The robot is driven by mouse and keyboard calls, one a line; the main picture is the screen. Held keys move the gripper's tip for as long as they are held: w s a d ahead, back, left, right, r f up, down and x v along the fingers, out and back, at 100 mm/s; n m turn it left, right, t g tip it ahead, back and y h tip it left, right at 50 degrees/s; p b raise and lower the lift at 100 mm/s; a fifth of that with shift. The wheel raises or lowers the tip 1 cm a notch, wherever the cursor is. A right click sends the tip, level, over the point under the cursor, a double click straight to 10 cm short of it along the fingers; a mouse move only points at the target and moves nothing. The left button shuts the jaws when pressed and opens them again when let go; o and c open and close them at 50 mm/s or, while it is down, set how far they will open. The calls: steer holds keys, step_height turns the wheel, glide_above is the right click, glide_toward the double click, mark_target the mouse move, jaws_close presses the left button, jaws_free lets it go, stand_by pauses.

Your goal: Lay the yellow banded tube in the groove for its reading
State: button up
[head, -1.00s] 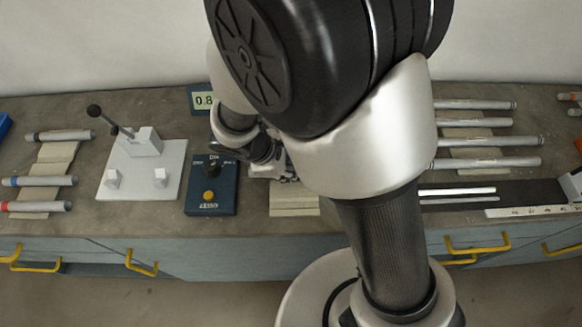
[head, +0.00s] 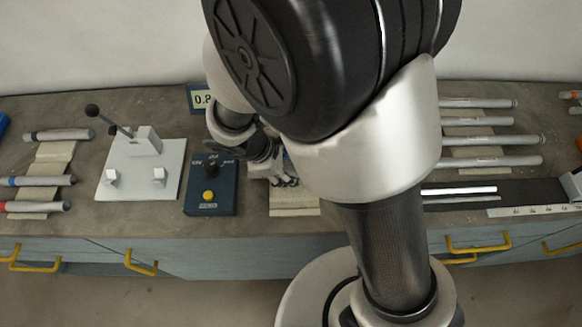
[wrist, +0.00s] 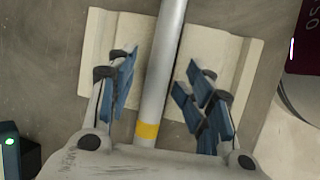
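The yellow banded tube (wrist: 165,65) is a grey rod with a yellow band (wrist: 147,130) near my gripper's palm. In the wrist view it runs lengthwise between my fingers, over a cream grooved block (wrist: 225,50). I cannot tell whether it rests fully in the groove. My gripper (wrist: 160,92) is open, its blue pads on either side of the tube with gaps showing. In the head view my gripper (head: 285,178) is low over the cream block (head: 293,208), and my arm hides the tube.
Left of the block stand a dark blue box with a yellow button (head: 210,196), a white lever fixture (head: 140,165) and a display (head: 200,98). Several banded tubes lie on cream racks at left (head: 45,180) and right (head: 490,140). A ruler strip (head: 530,210) lies at right.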

steer(key=v, duration=1.1)
steer(key=shift+s, duration=0.1)
steer(key=s+d+r+m+t+y, duration=0.1)
steer(key=s+d+r+m+y, duration=0.1)
steer(key=s+d+r+m, duration=0.3)
steer(key=s+d+r+m+t+y, duration=0.1)
steer(key=s+d+r+m+y, duration=0.1)
steer(key=s+d+r+m, duration=0.4)
steer(key=d+m, duration=0.5)
steer(key=m, duration=0.1)
steer(key=shift+r+t, duration=0.2)
steer(key=shift+t, duration=0.1)
